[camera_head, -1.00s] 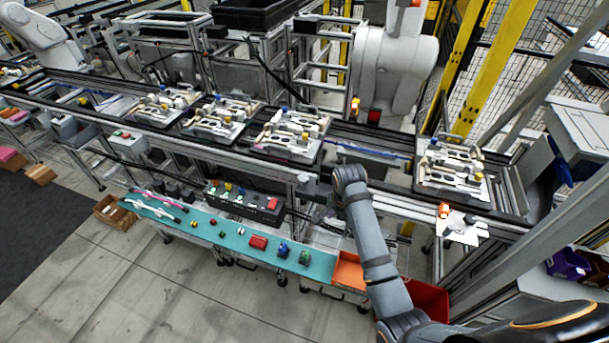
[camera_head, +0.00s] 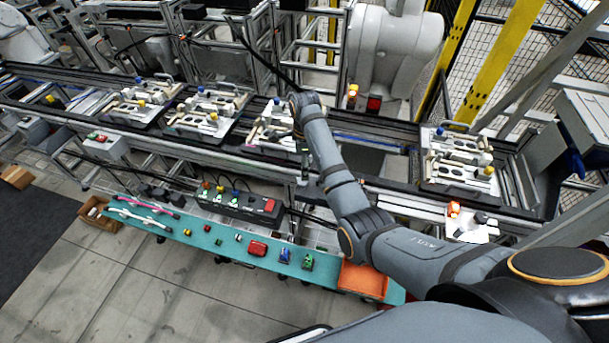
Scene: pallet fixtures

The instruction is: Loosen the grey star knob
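I cannot make out a grey star knob at this size. Several pallet fixtures stand on the conveyor: one at left (camera_head: 160,118), one mid-left (camera_head: 176,126), one in the middle (camera_head: 262,137) and one at right (camera_head: 455,172). They carry pale clamps and small blue and yellow knobs. My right arm's wrist end (camera_head: 306,106) is over the right side of the middle fixture and hides part of it. My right gripper's fingers are hidden or too dark to make out there. My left gripper is not in view.
A teal shelf (camera_head: 180,228) with small coloured parts and an orange bin (camera_head: 363,281) lies in front of the conveyor. A black button box (camera_head: 237,207) sits between. A white robot (camera_head: 392,50) stands behind. A lit orange lamp (camera_head: 453,208) is at right.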

